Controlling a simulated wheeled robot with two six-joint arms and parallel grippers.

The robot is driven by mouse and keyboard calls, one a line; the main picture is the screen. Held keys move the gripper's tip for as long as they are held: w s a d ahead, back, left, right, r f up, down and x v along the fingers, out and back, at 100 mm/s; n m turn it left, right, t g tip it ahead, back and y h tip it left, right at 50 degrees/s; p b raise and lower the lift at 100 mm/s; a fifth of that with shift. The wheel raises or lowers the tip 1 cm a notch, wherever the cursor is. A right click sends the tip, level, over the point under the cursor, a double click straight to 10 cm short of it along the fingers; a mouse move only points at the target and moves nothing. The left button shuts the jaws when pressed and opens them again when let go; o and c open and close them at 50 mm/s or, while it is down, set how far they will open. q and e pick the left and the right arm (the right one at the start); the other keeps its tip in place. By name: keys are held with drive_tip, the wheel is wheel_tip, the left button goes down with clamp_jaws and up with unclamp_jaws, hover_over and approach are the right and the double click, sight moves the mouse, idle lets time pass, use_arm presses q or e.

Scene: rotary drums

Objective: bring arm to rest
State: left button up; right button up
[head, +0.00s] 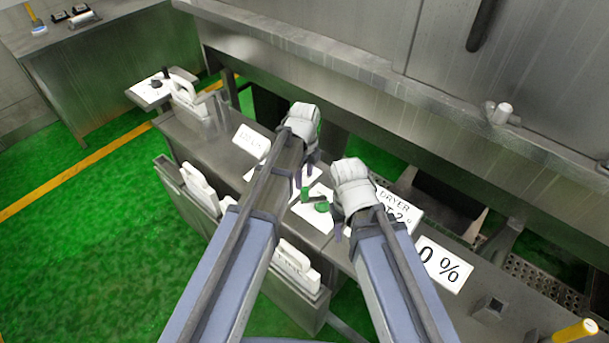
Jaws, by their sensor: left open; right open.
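My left gripper (304,181) is over the middle of the narrow metal bench, its fingers pointing down toward white cards on the bench top. It is open and I see nothing held in it. My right gripper (338,222) is just to the right, beside a small green object (321,206) on the bench. It is open, and its fingers are partly hidden by my own arm. Both of my arms reach forward from the bottom of the head view.
A large steel machine (330,55) runs behind. A yellow-capped item (575,331) is at the lower right. Green floor (110,230) is clear at left.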

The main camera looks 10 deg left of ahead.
idle(0.5)
use_arm(q)
drive_tip(key=s+d+n+y, duration=0.1)
drive_tip(key=s+n, duration=1.6)
drive_tip(key=n, duration=0.2)
drive_tip(key=shift+s, duration=0.4)
drive_tip(key=shift+r, duration=0.1)
